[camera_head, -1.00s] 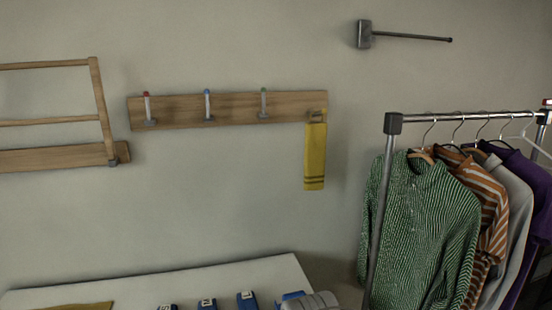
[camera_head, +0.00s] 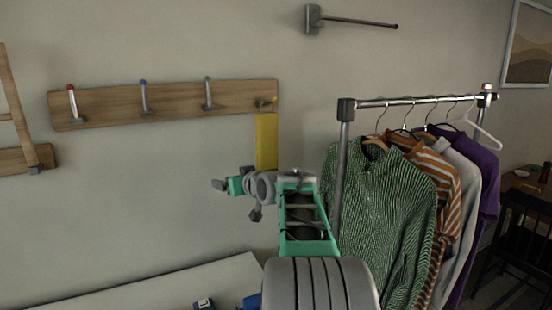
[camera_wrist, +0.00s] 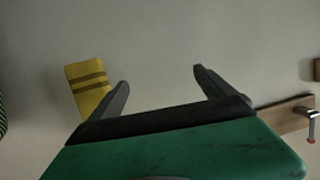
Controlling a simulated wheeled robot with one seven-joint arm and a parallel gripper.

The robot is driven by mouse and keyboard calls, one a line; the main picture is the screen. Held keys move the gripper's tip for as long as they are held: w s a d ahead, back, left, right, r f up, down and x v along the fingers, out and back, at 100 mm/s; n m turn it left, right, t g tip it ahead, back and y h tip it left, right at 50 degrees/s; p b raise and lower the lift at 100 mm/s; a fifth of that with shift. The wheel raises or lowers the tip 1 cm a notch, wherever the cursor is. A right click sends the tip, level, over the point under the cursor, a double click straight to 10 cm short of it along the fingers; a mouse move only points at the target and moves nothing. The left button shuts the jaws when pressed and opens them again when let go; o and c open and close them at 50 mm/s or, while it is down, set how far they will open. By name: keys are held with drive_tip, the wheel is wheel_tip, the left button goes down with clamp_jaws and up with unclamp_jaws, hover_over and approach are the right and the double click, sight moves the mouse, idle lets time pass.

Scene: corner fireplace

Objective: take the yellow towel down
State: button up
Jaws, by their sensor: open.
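The yellow towel (camera_head: 266,140) hangs from the rightmost hook of the wooden rail (camera_head: 180,102) on the wall. My arm hides its lower end in the head view. In the wrist view the towel (camera_wrist: 88,86) shows at the left with two dark stripes, partly behind a finger. My gripper (camera_head: 219,186) is at the left of the towel's lower part, below the rail. In the wrist view the gripper's fingers (camera_wrist: 162,82) are open and apart, with only bare wall between them.
A clothes rack (camera_head: 400,102) with several shirts, a green one (camera_head: 375,210) foremost, stands close right of my arm. A dark wall bracket (camera_head: 350,21) juts out above. A white tabletop (camera_head: 170,285) lies below. The wall left of my gripper is clear.

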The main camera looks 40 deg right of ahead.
sight(269, 149)
drive_tip(key=d+r+t, duration=0.1)
drive_tip(key=d+r, duration=0.1)
drive_tip(key=d, duration=0.2)
drive_tip(key=s+d+r+t+h, duration=0.1)
drive_tip(key=d+r, duration=0.1)
drive_tip(key=d, duration=0.3)
drive_tip(key=s+d+r+t+h, duration=0.1)
drive_tip(key=d, duration=0.4)
drive_tip(key=shift+s+d+r+m, duration=0.25)
drive_tip(key=shift+r+m, duration=0.15)
drive_tip(key=p+x, duration=0.2)
drive_tip(key=x, duration=0.5)
drive_tip(key=shift+w, duration=0.25)
